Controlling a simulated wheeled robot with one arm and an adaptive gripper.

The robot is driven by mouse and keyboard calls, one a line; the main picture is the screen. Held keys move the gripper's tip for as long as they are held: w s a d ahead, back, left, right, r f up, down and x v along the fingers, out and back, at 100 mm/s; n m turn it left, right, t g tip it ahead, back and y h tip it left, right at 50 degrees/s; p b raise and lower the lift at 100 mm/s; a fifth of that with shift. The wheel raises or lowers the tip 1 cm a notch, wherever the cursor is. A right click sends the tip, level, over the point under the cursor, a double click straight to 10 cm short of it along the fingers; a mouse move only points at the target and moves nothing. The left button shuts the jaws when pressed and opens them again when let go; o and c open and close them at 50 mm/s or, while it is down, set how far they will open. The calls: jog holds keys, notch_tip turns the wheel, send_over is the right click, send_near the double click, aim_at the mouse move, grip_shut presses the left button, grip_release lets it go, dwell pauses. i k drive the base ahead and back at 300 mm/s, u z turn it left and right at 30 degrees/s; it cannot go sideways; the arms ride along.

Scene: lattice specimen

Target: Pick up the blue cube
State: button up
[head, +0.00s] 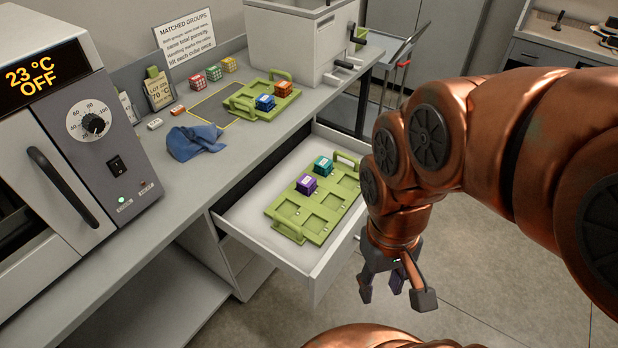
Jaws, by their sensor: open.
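The blue cube (265,103) sits in a green tray (240,104) on the grey counter, beside an orange cube (283,88) in the same tray. My gripper (396,289) hangs fingers down, to the right of the open drawer, well apart from the blue cube. Its fingers are spread and empty.
The drawer (322,281) stands open, holding another green tray (289,209) with a teal cube (323,165) and a purple cube (307,184). Red (197,81), green (213,73) and yellow (229,64) cubes stand behind. A blue cloth (194,142) and an oven (111,135) are left.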

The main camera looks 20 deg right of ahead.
aim_at(265, 99)
jog(key=u, duration=4.2)
jog(key=k, duration=2.25)
jog(key=z, duration=1.4)
jog(key=i, duration=0.5)
jog(key=z, duration=0.1)
